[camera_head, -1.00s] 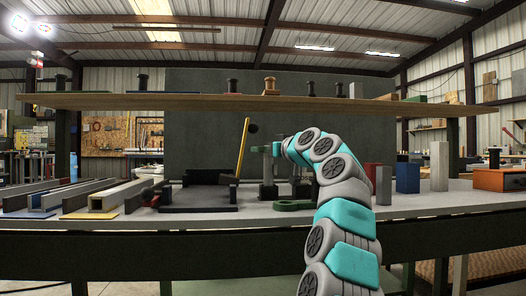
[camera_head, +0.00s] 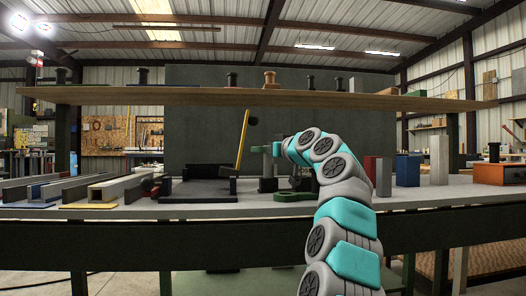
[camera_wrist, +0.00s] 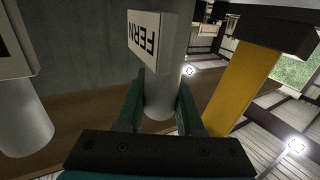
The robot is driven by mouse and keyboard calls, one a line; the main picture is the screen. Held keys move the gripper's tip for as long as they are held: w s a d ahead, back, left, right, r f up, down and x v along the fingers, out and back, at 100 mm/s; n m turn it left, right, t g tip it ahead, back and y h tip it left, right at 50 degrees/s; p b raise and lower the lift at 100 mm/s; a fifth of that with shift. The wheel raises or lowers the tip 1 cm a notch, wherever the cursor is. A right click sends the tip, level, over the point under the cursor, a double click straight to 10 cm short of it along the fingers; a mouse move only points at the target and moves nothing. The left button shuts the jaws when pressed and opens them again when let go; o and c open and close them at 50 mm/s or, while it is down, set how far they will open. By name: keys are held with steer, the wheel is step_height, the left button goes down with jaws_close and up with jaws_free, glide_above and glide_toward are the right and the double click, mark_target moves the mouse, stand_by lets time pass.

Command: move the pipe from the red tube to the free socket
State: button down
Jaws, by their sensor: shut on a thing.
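In the wrist view, the green fingers of my gripper (camera_wrist: 160,105) are on both sides of a light grey round pipe (camera_wrist: 163,80). A white plate (camera_wrist: 143,38) with black letters "FERN" shows at its upper end in that picture. A similar grey cylinder (camera_wrist: 22,110) with a white plate stands to the left, apart from the gripper. In the head view my gripper (camera_head: 270,150) is low over the bench, partly hidden by my arm. A red upright piece (camera_head: 384,177) stands right of my arm; whether it is a hollow tube does not show. I cannot make out which socket is free.
A tilted yellow bar (camera_head: 242,140) with a dark end stands just left of my gripper; it also shows in the wrist view (camera_wrist: 240,85). A wooden shelf (camera_head: 200,98) spans above the bench. Blue (camera_head: 408,170) and grey (camera_head: 439,160) uprights stand right. Channels (camera_head: 105,190) lie left.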

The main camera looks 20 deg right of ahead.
steer(key=shift+f, duration=0.25)
steer(key=shift+c, duration=2.3)
jaws_free()
steer(key=s+a+r, duration=0.2)
steer(key=s, duration=0.5)
steer(key=s+a+r, duration=0.2)
steer(key=s+r, duration=0.1)
steer(key=s, duration=0.5)
steer(key=shift+s, duration=0.15)
steer(key=shift+a, duration=0.1)
